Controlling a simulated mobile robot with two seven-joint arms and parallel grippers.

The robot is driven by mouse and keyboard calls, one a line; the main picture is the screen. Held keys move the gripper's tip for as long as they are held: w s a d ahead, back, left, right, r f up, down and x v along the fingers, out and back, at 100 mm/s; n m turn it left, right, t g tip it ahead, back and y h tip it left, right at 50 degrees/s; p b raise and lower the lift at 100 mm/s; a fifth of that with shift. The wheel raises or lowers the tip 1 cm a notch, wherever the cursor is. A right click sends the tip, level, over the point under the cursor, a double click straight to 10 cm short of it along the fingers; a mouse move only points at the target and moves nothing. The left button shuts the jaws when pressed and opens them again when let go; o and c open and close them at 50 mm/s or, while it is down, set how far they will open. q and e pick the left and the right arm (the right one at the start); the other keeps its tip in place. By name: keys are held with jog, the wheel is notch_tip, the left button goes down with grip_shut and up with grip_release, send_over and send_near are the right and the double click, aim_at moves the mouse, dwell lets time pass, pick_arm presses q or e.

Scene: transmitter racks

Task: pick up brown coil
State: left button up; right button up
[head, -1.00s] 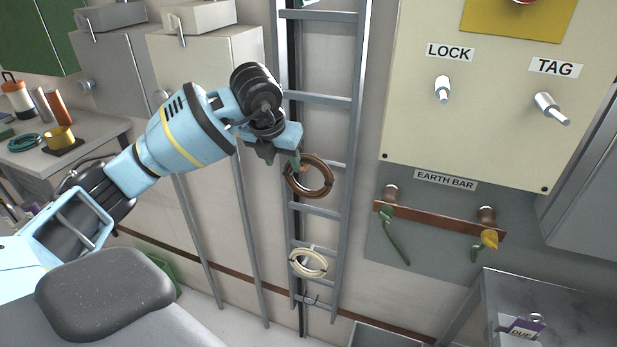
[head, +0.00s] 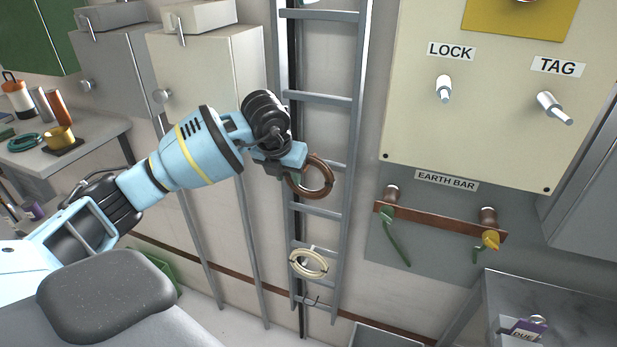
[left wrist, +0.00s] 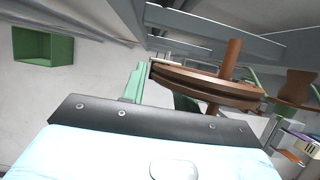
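The brown coil (head: 318,191) is a ring hanging on the ladder-like rack, above the cream coil. My left gripper (head: 290,172) is at the coil's upper left edge and hides that part of it. In the left wrist view the brown coil (left wrist: 208,86) is seen edge-on just past the gripper plate, with a copper-coloured rod upright by it. A green finger-like part stands beside the coil's left end. Another green part is partly hidden by the coil. I cannot tell whether the fingers touch or grip it. My right gripper is not in view.
A cream coil (head: 308,263) hangs lower on the grey ladder rack (head: 348,180). The earth bar (head: 440,219) with green leads is on the wall to the right. A panel with LOCK and TAG pegs is above it.

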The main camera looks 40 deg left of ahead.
pick_arm(q)
grip_shut()
jog(key=shift+r, duration=0.15)
